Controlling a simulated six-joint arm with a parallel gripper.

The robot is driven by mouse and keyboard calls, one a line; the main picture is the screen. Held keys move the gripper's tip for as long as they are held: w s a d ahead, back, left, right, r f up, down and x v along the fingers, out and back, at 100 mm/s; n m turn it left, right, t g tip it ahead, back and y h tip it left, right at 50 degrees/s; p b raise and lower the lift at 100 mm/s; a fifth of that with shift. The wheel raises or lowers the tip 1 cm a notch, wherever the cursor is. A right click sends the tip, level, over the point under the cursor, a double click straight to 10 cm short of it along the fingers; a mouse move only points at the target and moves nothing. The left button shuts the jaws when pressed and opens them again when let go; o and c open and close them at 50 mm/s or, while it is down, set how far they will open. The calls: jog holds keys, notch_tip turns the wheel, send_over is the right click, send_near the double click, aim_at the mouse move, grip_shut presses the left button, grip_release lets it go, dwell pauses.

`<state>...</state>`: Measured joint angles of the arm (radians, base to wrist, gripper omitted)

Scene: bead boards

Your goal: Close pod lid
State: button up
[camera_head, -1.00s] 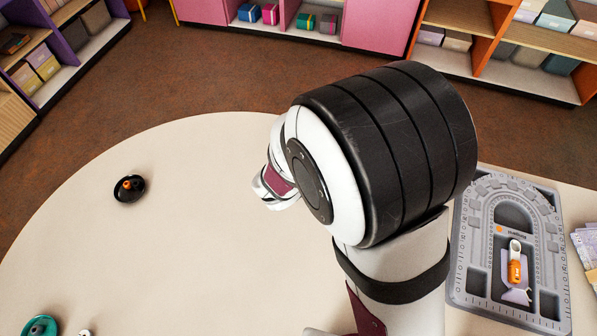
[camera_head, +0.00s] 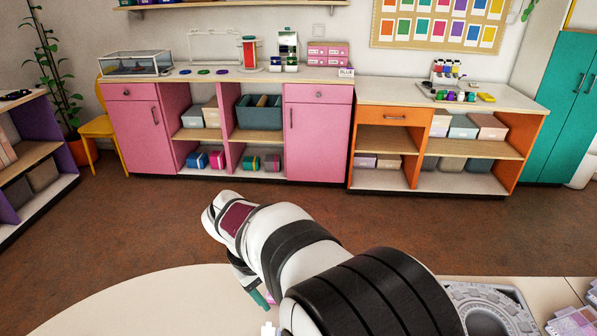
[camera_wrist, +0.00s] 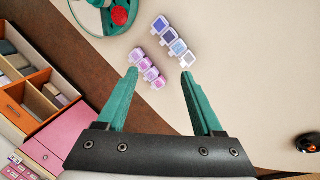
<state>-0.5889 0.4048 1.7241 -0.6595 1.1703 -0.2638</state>
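My gripper (camera_wrist: 159,72) has two teal fingers, which stand wide apart and empty in the wrist view. Beyond the fingertips, two short rows of small square pods lie on the cream table. The pink-purple pod row (camera_wrist: 149,72) is by the left fingertip, and the blue-to-grey pod row (camera_wrist: 175,42) is farther off, above the right fingertip. The fingers appear apart from both rows. The state of each lid is too small to tell. In the head view, a teal finger (camera_head: 262,298) shows below my arm, which hides part of the table.
A teal round tray (camera_wrist: 88,18) with a red piece is at the wrist view's top left. A black dish (camera_wrist: 308,142) with orange is at its right edge. A grey bead board (camera_head: 488,308) lies right of my arm. Pink cabinets (camera_head: 318,125) stand behind the table.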

aim_at(269, 325)
jog(key=a+f+m, duration=0.1)
jog(key=f+m, duration=0.1)
jog(key=f, duration=0.2)
jog(key=w+a+f+m+g+y, duration=0.1)
jog(key=f+m, duration=0.2)
jog(key=f, duration=0.2)
jog(key=f+m+g+y, duration=0.1)
jog(key=f+m, duration=0.2)
jog(key=f, duration=0.2)
jog(key=shift+w+a+f, duration=0.15)
jog(key=shift+a, duration=0.25)
grip_shut()
